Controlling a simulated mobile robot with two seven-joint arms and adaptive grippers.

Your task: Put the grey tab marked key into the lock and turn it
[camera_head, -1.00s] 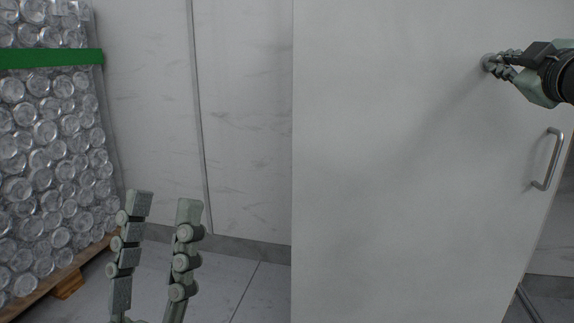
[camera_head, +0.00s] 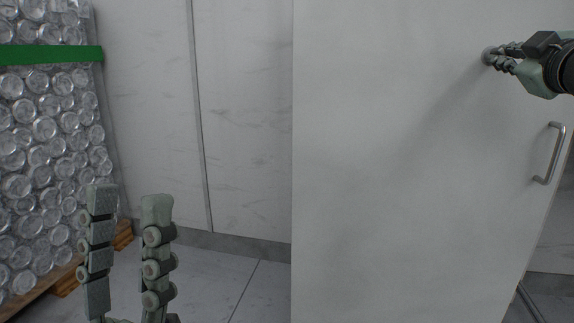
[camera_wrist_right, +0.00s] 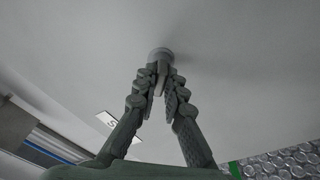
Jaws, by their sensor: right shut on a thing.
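The round grey lock (camera_head: 488,56) sits on the upper right of a large white door panel (camera_head: 400,190). My right gripper (camera_head: 497,55) is at the lock, reaching in from the right. In the right wrist view, its fingers (camera_wrist_right: 161,85) are shut on the grey tab (camera_wrist_right: 160,78), just in front of the round lock (camera_wrist_right: 160,54). The tab is mostly hidden between the fingertips, and how far it sits in the lock cannot be told. My left gripper (camera_head: 129,200) is open and empty at the lower left, well away from the door.
A metal handle (camera_head: 553,154) stands out from the door below the lock. Stacked clear jars (camera_head: 45,150) with a green strap (camera_head: 50,54) stand on a wooden pallet at the left. A small white label (camera_wrist_right: 106,120) shows in the right wrist view.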

